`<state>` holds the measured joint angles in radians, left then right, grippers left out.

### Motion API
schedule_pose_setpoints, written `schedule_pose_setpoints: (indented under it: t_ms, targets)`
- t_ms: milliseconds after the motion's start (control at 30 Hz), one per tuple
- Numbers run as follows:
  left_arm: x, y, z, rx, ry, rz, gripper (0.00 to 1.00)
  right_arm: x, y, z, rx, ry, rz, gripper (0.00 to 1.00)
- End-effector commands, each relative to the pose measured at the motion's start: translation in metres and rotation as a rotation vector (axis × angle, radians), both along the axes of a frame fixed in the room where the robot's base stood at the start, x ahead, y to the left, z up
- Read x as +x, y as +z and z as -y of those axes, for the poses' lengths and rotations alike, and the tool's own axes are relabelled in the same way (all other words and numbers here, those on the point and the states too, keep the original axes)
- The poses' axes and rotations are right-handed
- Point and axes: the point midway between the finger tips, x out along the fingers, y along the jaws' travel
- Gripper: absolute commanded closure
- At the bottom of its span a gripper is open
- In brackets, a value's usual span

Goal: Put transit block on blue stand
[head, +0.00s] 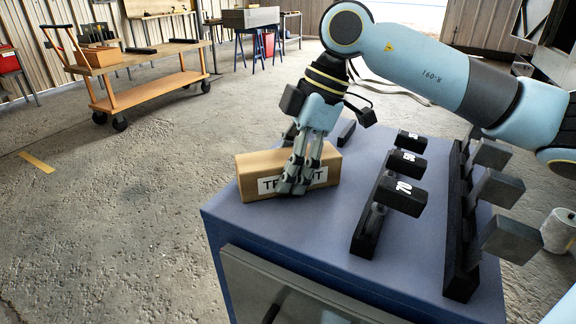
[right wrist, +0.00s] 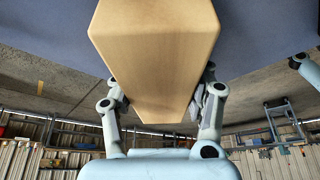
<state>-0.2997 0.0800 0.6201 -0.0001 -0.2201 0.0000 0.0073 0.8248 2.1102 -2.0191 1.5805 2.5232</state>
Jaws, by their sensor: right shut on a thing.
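The transit block (head: 262,163) is a tan box with a white label on its front, partly covered by my fingers. It is at the left end of the blue stand's top (head: 310,226), near the left edge. I cannot tell whether it touches the top or hangs just above it. My right gripper (head: 299,183) comes down from above and is shut on the block. In the right wrist view the block (right wrist: 155,60) fills the middle, with a finger on each side. My left gripper is not in the head view.
Black racks with labelled dark blocks (head: 403,195) stand on the stand's right part. A second black rack (head: 462,235) with grey blocks is farther right. A wooden cart (head: 150,68) is at the back left.

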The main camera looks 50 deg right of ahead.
Motion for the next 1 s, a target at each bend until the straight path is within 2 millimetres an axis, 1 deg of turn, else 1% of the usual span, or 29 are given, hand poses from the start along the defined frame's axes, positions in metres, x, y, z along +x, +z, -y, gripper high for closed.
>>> schedule_pose_setpoints:
  t_ms: [33,167,200,433,567,667,833,1000]
  targets:
    - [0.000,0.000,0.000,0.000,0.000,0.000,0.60,0.000,-0.001,0.000,0.000,0.000,-0.001,0.45]
    - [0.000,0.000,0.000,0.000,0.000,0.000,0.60,0.000,-0.001,0.000,0.000,0.000,0.000,0.28]
    - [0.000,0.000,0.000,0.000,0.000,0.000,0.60,0.000,-0.001,0.000,0.000,0.000,0.000,0.26]
    - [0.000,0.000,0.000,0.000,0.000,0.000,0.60,0.000,0.000,0.000,0.000,0.000,0.000,0.26]
    - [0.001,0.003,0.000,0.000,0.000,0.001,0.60,-0.001,0.007,0.002,-0.003,0.001,0.001,0.26]
    - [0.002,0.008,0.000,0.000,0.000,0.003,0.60,-0.003,0.021,0.008,-0.006,0.002,0.001,0.26]
    - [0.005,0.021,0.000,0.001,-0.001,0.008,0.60,-0.010,0.053,0.019,-0.009,0.002,0.000,0.26]
    - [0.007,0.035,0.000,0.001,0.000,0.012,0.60,-0.016,0.081,0.029,-0.009,0.001,-0.003,0.26]
